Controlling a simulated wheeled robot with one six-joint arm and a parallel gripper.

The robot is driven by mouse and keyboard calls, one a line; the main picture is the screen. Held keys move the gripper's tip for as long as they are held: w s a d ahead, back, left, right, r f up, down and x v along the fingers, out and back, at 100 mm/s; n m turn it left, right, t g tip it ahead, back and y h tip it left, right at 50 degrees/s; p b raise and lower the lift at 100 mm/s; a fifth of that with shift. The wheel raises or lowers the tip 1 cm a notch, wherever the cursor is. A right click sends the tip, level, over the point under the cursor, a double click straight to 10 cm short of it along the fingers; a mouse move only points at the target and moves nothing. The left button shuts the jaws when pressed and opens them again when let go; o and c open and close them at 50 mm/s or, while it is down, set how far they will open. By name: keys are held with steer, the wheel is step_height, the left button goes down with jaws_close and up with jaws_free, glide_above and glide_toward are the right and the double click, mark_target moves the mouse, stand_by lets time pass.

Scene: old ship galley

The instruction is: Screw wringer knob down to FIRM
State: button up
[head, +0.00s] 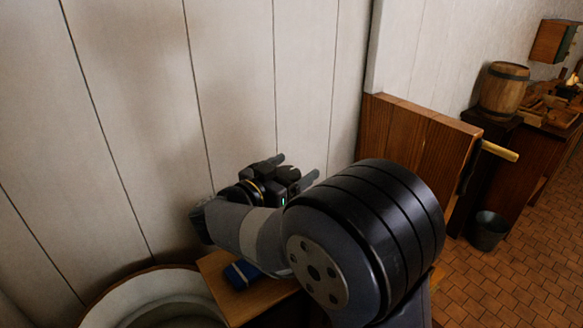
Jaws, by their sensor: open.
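My gripper (296,168) is in the middle of the head view, in front of the white plank wall. Its two fingers are apart and point up and to the right, with nothing seen between them. I cannot make out the wringer or its knob in this view. My arm covers much of the lower middle and may hide them.
A pale round tub (110,302) stands at the lower left. Beside it is a wooden surface (218,281) with a small blue object (242,274). A wooden partition (410,135) stands to the right, with a barrel (503,90) and bucket (488,231) beyond. Tiled floor lies open at right.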

steer(key=shift+c, duration=0.3)
steer(key=c, duration=0.9)
steer(key=shift+r+h+p, duration=0.1)
steer(key=shift+h+p, duration=0.2)
steer(key=shift+p, duration=0.3)
steer(key=shift+m+g, duration=0.4)
steer(key=o, duration=1)
steer(key=shift+c, duration=0.2)
